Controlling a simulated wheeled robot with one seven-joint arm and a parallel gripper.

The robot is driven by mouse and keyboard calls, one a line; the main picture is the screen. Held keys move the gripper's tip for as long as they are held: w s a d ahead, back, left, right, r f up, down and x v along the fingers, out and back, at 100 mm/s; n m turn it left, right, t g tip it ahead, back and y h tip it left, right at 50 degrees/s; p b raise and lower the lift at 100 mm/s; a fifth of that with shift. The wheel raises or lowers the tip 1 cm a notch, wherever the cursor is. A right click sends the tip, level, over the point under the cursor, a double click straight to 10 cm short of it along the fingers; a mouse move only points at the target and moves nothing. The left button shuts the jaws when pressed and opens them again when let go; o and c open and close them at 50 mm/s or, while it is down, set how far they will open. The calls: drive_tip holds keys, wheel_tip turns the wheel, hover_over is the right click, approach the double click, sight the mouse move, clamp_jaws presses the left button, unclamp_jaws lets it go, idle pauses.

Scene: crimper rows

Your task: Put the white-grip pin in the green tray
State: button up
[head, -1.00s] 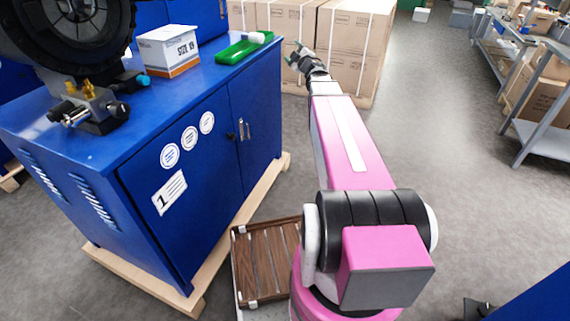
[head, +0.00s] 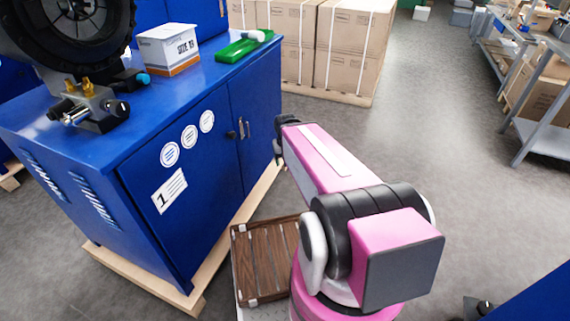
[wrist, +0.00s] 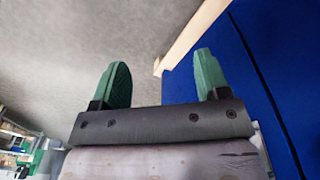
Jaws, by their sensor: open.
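The green tray (head: 228,55) lies on the blue cabinet top, near its far right corner. A small white piece (head: 254,35) with a green part rests at the tray's far end and looks like the white-grip pin, though it is too small to be sure. My gripper (wrist: 160,78) is open in the wrist view, its two green fingers wide apart with nothing between them. In the head view my gripper is hidden, with only a dark wrist part showing beside the cabinet's right side, below the top and away from the tray.
The blue cabinet (head: 150,160) stands on a wooden pallet. A crimping machine (head: 95,108) is at its left, and a white and orange box (head: 168,50) stands between it and the tray. Stacked cartons (head: 340,50) stand behind. The grey floor (head: 440,130) at the right is clear.

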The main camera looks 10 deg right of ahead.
drive_tip(key=shift+s+a+f+g, duration=0.15)
drive_tip(key=shift+s+a+g, duration=0.3)
drive_tip(key=shift+s, duration=0.35)
drive_tip(key=c, duration=0.4)
drive_tip(key=shift+s+a, duration=0.1)
drive_tip(key=shift+s, duration=0.1)
drive_tip(key=c, duration=0.5)
clamp_jaws()
drive_tip(key=w+d+r+m+t+y, duration=0.15)
drive_tip(key=w+r+m+y, duration=0.25)
drive_tip(key=w+r+m, duration=0.4)
drive_tip(key=w+d+r+m+t+y, duration=0.1)
drive_tip(key=w+r+m+t+y, duration=0.35)
drive_tip(key=w, duration=0.65)
drive_tip(key=w+d+r+m+t+y, duration=0.2)
drive_tip(key=w+d+r+m, duration=0.2)
drive_tip(key=r, duration=0.4)
drive_tip(key=w+d+r+m+t+y, duration=0.1)
drive_tip(key=w+d+r+m+y, duration=0.2)
drive_tip(key=r, duration=0.4)
drive_tip(key=w+d+r+m+t+y, duration=0.2)
drive_tip(key=w+d+r+m, duration=0.2)
drive_tip(key=r+m, duration=0.3)
drive_tip(key=n, duration=0.1)
approach(259, 36)
drive_tip(key=w+a, duration=0.3)
drive_tip(key=w, duration=0.3)
drive_tip(key=shift+a+f, duration=0.25)
drive_tip(key=shift+f, duration=0.05)
